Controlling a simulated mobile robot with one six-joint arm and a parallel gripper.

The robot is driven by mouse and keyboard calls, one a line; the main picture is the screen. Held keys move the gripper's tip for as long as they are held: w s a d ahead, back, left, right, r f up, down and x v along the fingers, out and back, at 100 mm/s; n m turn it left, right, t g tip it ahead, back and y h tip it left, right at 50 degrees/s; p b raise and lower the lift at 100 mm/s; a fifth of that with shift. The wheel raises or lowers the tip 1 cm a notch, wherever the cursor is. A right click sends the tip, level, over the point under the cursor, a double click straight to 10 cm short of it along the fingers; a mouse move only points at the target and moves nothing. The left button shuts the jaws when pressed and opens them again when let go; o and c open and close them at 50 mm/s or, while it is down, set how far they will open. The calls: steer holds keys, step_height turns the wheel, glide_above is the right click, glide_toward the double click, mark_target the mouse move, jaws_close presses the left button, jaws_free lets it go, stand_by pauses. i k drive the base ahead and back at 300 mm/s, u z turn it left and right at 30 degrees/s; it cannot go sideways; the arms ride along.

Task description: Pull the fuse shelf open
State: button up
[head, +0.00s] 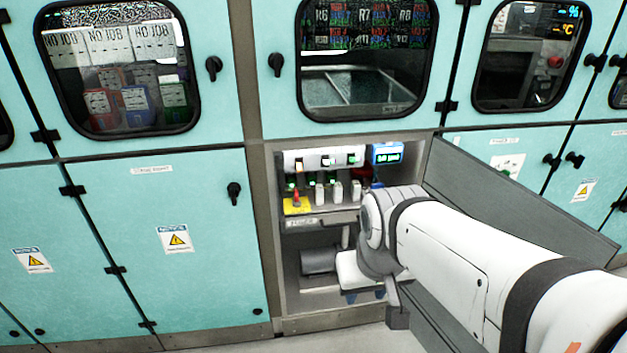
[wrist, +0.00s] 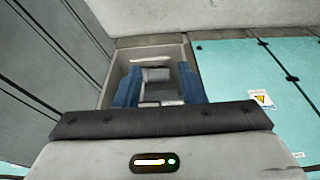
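The fuse shelf (head: 322,220) is a grey ledge with a pale label on its front, inside the open lower cabinet in the head view. A yellow block with a red part and several pale blocks stand on or just above it. My gripper (head: 364,295) is at the cabinet opening, below and right of the shelf front, and my arm hides the shelf's right end. In the wrist view my gripper (wrist: 157,88) has its two blue fingers spread apart. Grey surfaces inside the cabinet show between them, with nothing held. I cannot tell which surface is the shelf.
The cabinet door (head: 520,205) stands open on the right, close beside my arm. A white unit with green lights (head: 323,160) and a blue display (head: 387,154) sit above the shelf. Closed turquoise doors (head: 150,245) flank the left side.

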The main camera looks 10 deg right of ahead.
mark_target(304, 213)
steer(key=k, duration=0.6)
steer(key=u, duration=0.45)
steer(key=i, duration=1.4)
steer(key=z, duration=0.5)
